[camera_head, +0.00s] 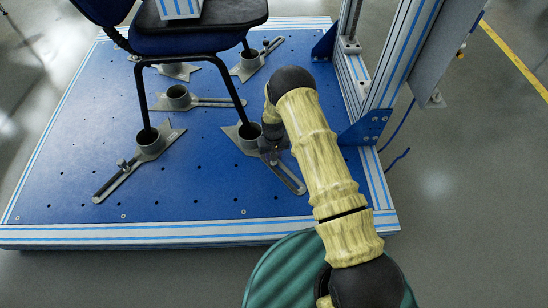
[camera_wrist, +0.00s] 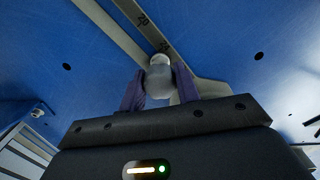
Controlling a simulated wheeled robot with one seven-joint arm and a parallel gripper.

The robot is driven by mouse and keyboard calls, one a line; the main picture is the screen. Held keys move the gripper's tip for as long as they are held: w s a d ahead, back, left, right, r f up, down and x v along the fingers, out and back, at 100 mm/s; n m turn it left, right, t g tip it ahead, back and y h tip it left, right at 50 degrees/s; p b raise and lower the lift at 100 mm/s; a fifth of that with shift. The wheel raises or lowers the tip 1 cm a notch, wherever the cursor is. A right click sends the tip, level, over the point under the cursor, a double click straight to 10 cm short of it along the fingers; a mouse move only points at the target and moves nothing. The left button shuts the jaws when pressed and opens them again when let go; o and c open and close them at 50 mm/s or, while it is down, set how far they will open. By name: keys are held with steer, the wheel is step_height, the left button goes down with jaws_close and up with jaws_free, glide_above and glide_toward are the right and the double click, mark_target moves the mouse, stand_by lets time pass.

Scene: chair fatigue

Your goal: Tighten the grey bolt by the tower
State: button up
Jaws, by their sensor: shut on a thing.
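In the wrist view the grey bolt (camera_wrist: 160,76) has a rounded, pale head and stands at the slotted grey metal clamp arm (camera_wrist: 117,32). My gripper (camera_wrist: 160,90) has its two purple fingers on either side of the bolt and is shut on it. In the head view my gripper (camera_head: 271,149) is down at the clamp plate near the tower (camera_head: 375,50), mostly hidden by my wrist. That clamp arm (camera_head: 289,175) runs toward the front right from a round cup (camera_head: 249,135) holding a chair leg. The bolt itself is hidden there.
The blue chair (camera_head: 180,40) stands on the blue platform (camera_head: 80,205) with its legs in cups. Other slotted clamps (camera_head: 118,182) lie around it. The tower's blue bracket (camera_head: 362,128) is close to the right of my arm. The platform's front strip is clear.

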steer(key=m, duration=0.2)
steer(key=shift+r+m+p, duration=0.1)
steer(key=shift+m+p, duration=0.2)
steer(key=shift+p, duration=0.1)
steer(key=shift+m, duration=0.7)
steer(key=o, duration=1)
steer(key=n+p, duration=0.1)
steer(key=n, duration=0.2)
steer(key=shift+n, duration=0.5)
